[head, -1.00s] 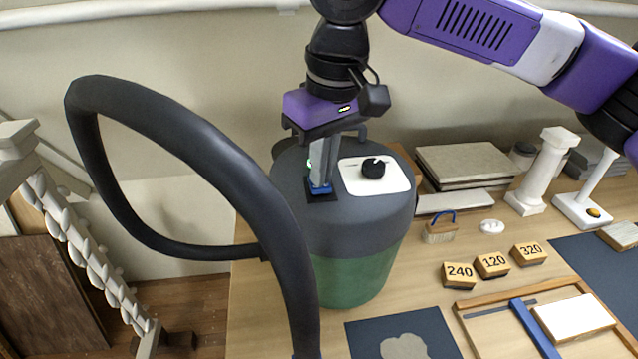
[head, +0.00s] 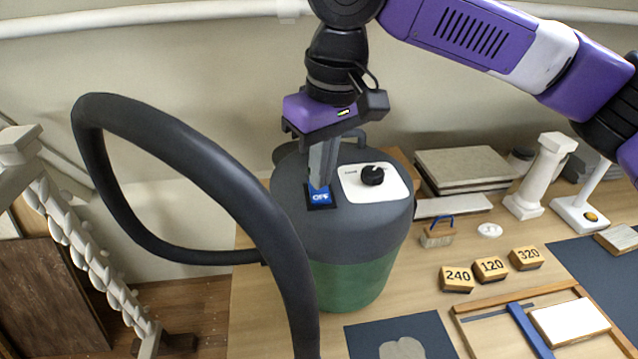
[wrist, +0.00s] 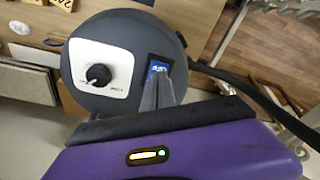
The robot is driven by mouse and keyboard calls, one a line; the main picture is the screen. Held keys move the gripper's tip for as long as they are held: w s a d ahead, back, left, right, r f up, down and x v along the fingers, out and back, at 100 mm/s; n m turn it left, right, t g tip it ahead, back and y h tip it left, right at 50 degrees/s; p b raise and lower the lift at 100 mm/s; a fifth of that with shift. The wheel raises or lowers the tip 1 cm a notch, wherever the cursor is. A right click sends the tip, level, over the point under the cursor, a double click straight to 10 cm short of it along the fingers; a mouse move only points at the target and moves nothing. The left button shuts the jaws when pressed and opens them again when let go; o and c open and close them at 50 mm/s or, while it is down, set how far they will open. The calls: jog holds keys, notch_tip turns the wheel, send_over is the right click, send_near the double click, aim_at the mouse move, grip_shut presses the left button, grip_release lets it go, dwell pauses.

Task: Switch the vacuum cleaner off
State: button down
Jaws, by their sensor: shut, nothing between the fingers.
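The vacuum cleaner (head: 350,265) stands on the table, a green drum with a dark grey lid. On its lid is a blue rocker switch (head: 320,196) in a black frame, with "OFF" readable on its face; it also shows in the wrist view (wrist: 157,68). Beside the switch, a white plate carries a black knob (head: 373,175). My gripper (head: 321,182) is shut and empty, pointing down, with its fingertips at the far edge of the switch. I cannot tell whether the tips touch it. The fingers hide part of the switch in the wrist view.
A thick black hose (head: 190,150) loops up at the left of the vacuum cleaner. Sanding blocks (head: 457,279), a wooden frame (head: 470,307), a small white column (head: 541,176) and stacked slabs (head: 465,170) stand to the right. Bare tabletop lies between the vacuum and the blocks.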

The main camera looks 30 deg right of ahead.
aim_at(320, 197)
notch_tip(320, 197, up, 5)
jog(key=p, duration=0.4)
jog(key=shift+r+p, duration=0.1)
jog(key=shift+p, duration=0.2)
dwell(0.3)
